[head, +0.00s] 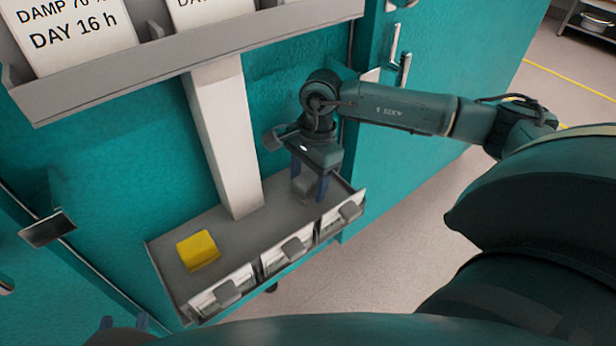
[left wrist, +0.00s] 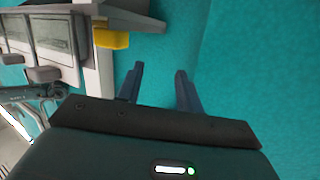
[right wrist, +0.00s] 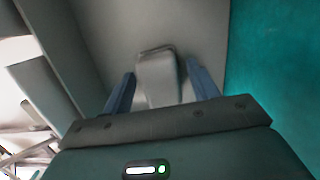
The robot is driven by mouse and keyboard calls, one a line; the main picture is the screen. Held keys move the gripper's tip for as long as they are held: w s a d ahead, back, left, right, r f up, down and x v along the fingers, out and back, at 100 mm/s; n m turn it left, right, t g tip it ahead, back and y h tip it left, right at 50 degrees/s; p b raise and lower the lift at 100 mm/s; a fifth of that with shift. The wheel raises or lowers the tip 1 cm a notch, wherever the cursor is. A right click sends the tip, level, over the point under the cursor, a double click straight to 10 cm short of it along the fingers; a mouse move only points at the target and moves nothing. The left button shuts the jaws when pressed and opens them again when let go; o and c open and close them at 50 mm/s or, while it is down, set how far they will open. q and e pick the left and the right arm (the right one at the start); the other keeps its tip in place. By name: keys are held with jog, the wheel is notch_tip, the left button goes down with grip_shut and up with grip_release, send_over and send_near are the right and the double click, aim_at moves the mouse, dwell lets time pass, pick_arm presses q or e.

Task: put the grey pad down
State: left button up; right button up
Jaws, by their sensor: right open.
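The grey pad (head: 304,186) is at the right end of the grey shelf tray (head: 222,222). In the right wrist view the grey pad (right wrist: 158,78) appears against the tray's grey surface, between my open fingers. My right gripper (head: 308,182) is open around the pad, with a gap on each side in the right wrist view (right wrist: 160,92). My left gripper (head: 124,322) is low at the left in the head view, partly cut off. The left wrist view shows its fingers (left wrist: 158,88) apart with nothing between them.
A yellow pad (head: 198,250) lies at the tray's left end; the tray between the pads is bare. A white post (head: 222,135) rises behind the tray. An upper ledge (head: 180,62) with cards overhangs it. Several labelled clips (head: 293,248) line the tray's front.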

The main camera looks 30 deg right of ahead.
aim_at(311, 172)
jog(key=r, duration=0.2)
jog(key=d+r+p, duration=0.1)
jog(key=r, duration=0.1)
jog(key=w+r, duration=0.1)
jog(key=r, duration=0.2)
jog(key=shift+d+p, duration=0.25)
jog(key=shift+p, duration=0.1)
pick_arm(q)
jog(key=shift+s+a+r+n+g, duration=0.15)
jog(key=shift+s+n+g, duration=0.15)
jog(key=shift+g, duration=0.3)
pick_arm(e)
jog(key=shift+r, duration=0.1)
